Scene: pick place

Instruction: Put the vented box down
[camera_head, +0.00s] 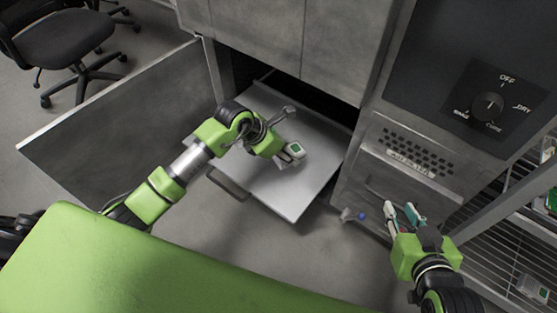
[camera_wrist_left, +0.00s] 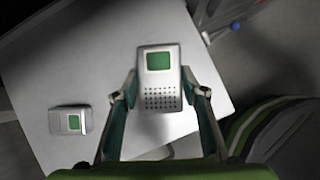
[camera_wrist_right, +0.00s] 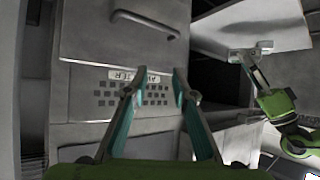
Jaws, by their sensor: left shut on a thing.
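The vented box (camera_wrist_left: 159,98) is pale grey with a green screen and rows of small dark holes. My left gripper (camera_wrist_left: 158,90) is shut on its sides, and the box sticks out past the fingertips. In the head view the box (camera_head: 295,149) shows at the end of my left gripper (camera_head: 287,154), over the pulled-out light shelf (camera_head: 307,192). I cannot tell whether it touches the shelf. My right gripper (camera_head: 404,217) is open and empty in front of the vented cabinet panel; its fingers stand apart in the right wrist view (camera_wrist_right: 155,80).
A second, similar box (camera_wrist_left: 70,121) lies on the shelf (camera_wrist_left: 60,50), left of the held box in the left wrist view. A large open door panel (camera_head: 110,125) stands left of the shelf. A wire rack (camera_head: 510,240) is at the right.

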